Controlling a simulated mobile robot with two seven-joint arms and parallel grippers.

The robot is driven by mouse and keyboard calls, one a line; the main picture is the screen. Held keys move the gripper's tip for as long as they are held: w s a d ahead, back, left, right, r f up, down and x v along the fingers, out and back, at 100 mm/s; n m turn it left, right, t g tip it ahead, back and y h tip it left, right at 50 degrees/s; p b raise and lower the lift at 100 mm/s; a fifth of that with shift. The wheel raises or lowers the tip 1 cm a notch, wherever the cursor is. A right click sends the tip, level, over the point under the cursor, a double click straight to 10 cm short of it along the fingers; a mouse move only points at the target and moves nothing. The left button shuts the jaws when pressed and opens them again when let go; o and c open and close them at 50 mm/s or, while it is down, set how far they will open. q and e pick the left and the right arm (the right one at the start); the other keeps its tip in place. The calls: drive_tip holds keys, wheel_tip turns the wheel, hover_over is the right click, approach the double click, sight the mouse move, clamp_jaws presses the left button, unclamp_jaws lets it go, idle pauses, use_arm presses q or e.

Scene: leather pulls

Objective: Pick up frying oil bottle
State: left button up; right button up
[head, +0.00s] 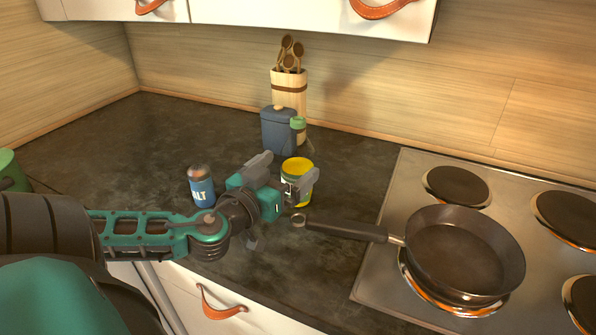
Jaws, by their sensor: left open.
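A small bottle with a green cap (298,123) stands at the back of the dark counter, against the right side of a blue canister; it is the likeliest frying oil bottle, but its label is not readable. A yellow-lidded container (297,167) stands nearer. My left gripper (292,164) is open, its fingers pointing toward the back right. One finger overlaps the front of the yellow-lidded container; the other is to its left. I cannot tell whether the container is between them. Nothing is visibly held. My right gripper is not in view.
The blue canister (278,131) stands before a wooden utensil holder (289,88). A blue salt shaker (201,188) is left of the gripper. A frying pan (465,252) sits on the stove, its handle reaching left near the gripper. The counter's back left is clear.

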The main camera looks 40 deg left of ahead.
sight(288, 165)
use_arm(q)
drive_tip(key=shift+w+a+f, duration=0.1)
drive_tip(key=shift+w+a, duration=0.25)
drive_tip(key=shift+w, duration=0.55)
drive_tip(key=shift+w+a, duration=0.3)
drive_tip(key=shift+w, duration=0.55)
drive_tip(key=shift+w+a, duration=0.15)
drive_tip(key=shift+w, duration=0.85)
drive_tip(key=shift+c, duration=0.5)
drive_tip(key=c, duration=1.3)
drive_tip(key=shift+c, duration=0.2)
